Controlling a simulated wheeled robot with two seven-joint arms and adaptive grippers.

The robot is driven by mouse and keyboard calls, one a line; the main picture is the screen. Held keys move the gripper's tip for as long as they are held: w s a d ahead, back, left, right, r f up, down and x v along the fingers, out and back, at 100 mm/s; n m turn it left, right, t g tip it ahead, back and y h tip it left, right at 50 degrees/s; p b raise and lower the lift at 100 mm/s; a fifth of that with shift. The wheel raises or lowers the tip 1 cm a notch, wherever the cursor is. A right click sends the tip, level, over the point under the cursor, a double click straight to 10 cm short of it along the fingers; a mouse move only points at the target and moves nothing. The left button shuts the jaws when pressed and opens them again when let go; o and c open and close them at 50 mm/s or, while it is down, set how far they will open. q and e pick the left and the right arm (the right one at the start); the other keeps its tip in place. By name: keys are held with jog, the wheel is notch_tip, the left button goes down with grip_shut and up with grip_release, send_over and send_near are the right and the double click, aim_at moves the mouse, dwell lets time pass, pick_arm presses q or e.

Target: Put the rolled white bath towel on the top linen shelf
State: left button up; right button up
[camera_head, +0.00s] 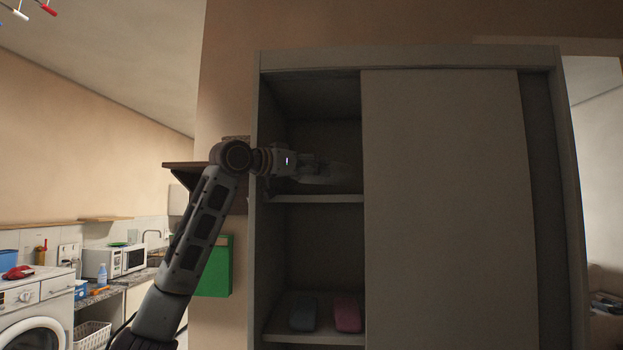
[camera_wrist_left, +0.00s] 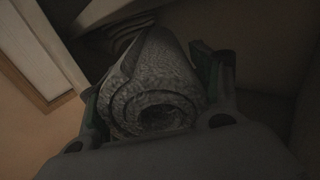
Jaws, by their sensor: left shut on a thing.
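The linen cabinet has a sliding door (camera_head: 440,190) over its right side, and its left side is open. The upper shelf board (camera_head: 318,198) shows there. My left gripper (camera_head: 305,170) reaches from the left into the compartment above this board. It is shut on the rolled white bath towel (camera_wrist_left: 158,88), which looks grey in the shade, its spiral end facing the wrist camera. In the head view the towel is dim, and I cannot tell if it touches the board. My right gripper is out of view.
A lower shelf holds a grey folded item (camera_head: 303,314) and a pink one (camera_head: 347,313). A curved, layered item (camera_wrist_left: 128,30) shows beyond the towel in the left wrist view. A green box (camera_head: 214,268) hangs left of the cabinet. A washing machine (camera_head: 35,310) stands far left.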

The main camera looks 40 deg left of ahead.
pick_arm(q)
notch_tip(320, 180, down, 2)
jog(key=shift+s, duration=0.15)
jog(key=shift+f, duration=0.25)
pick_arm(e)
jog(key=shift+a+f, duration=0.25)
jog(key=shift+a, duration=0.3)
pick_arm(q)
jog(key=shift+f, duration=0.1)
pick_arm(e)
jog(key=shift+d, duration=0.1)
pick_arm(q)
jog(key=o, duration=1)
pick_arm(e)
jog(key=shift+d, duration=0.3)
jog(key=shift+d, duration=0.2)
pick_arm(q)
jog(key=shift+b+v, duration=1.15)
jog(key=shift+v, duration=2.6)
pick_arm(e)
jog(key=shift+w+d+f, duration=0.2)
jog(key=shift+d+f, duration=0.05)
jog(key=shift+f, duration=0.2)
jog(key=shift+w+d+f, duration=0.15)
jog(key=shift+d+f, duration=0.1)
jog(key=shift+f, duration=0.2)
